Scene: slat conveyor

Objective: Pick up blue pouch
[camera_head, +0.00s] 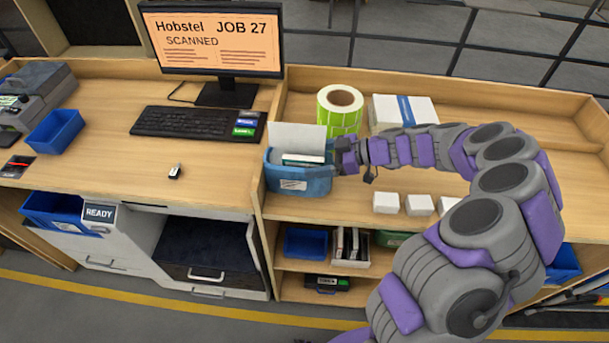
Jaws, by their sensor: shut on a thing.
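The blue pouch (298,181) is at the left end of the right-hand bench, near its front edge. It has a white label on its front, and a white sheet and a dark-edged item stick out of its open top. My gripper (343,160) comes in from the right and is shut on the pouch's right side. The fingertips are small and partly hidden in this view. I cannot tell whether the pouch is touching the bench or slightly above it.
A green label roll (341,112) and a white box stack (402,111) stand behind. Several small white boxes (386,203) lie near the front edge. Shelves below hold bins (305,243).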

